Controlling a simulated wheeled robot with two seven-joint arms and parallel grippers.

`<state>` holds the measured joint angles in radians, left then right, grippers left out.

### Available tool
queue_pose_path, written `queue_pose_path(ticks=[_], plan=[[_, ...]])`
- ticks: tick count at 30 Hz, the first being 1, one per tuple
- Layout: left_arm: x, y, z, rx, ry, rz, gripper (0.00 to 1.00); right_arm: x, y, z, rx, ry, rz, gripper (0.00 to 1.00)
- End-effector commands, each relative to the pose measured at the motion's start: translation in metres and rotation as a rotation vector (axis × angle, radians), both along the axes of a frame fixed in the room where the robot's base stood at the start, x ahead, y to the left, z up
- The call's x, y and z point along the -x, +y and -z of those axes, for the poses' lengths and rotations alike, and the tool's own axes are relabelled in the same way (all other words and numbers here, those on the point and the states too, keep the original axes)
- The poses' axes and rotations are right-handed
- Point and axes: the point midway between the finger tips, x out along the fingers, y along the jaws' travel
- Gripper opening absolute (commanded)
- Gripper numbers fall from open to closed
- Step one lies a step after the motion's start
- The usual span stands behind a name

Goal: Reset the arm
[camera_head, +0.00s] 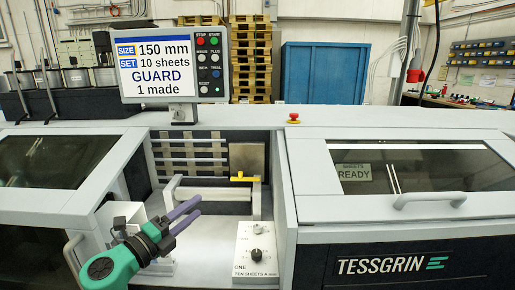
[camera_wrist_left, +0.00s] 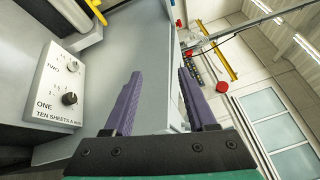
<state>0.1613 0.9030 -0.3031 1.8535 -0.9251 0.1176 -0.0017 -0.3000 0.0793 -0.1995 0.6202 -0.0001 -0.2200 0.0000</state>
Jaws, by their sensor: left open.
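My left arm comes in from the lower left in the head view, with a green wrist and purple fingers. My left gripper (camera_head: 199,205) is open and empty, in front of the open bay of the stitching machine. Its two fingers point up and to the right, left of the white knob box (camera_head: 255,252). In the left wrist view the two purple fingers of my left gripper (camera_wrist_left: 160,74) stand apart with nothing between them. The knob box (camera_wrist_left: 52,85) shows there at the left, apart from the fingers. My right gripper is not in view.
A display (camera_head: 153,62) reads GUARD and 1 made. A yellow handle (camera_head: 242,178) and a pale roller bar (camera_head: 211,193) sit in the bay behind the gripper. A closed window cover (camera_head: 420,165) lies right. A red button (camera_head: 293,118) is on top of the machine.

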Motion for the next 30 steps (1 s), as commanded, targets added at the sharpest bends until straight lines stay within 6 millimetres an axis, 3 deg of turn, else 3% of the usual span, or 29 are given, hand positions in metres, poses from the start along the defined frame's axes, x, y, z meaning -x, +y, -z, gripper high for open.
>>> queue_pose_path(ticks=[2,3,6,9,12,15,23,24,30], plan=[[0.005,0.02,0.012,0.356,0.095,-0.195,0.57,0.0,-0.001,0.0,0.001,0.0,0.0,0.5],[0.01,0.039,0.029,0.523,0.174,-0.32,0.57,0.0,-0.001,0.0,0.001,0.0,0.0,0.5],[0.041,0.079,0.101,0.86,0.437,-0.636,0.57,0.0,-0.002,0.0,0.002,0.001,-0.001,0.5],[0.082,0.092,0.162,1.03,0.666,-0.856,0.57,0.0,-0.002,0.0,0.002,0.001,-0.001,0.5],[0.123,0.09,0.206,1.126,0.857,-1.009,0.57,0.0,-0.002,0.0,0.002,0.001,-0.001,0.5],[0.161,0.083,0.236,1.182,1.02,-1.127,0.57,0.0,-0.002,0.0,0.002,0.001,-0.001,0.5],[0.255,0.051,0.28,1.244,1.408,-1.351,0.57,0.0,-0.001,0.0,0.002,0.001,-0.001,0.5],[0.261,0.048,0.289,1.24,1.442,-1.371,0.57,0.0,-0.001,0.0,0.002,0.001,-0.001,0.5],[0.25,0.048,0.363,1.211,1.455,-1.394,0.57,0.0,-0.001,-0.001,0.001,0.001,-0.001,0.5]])
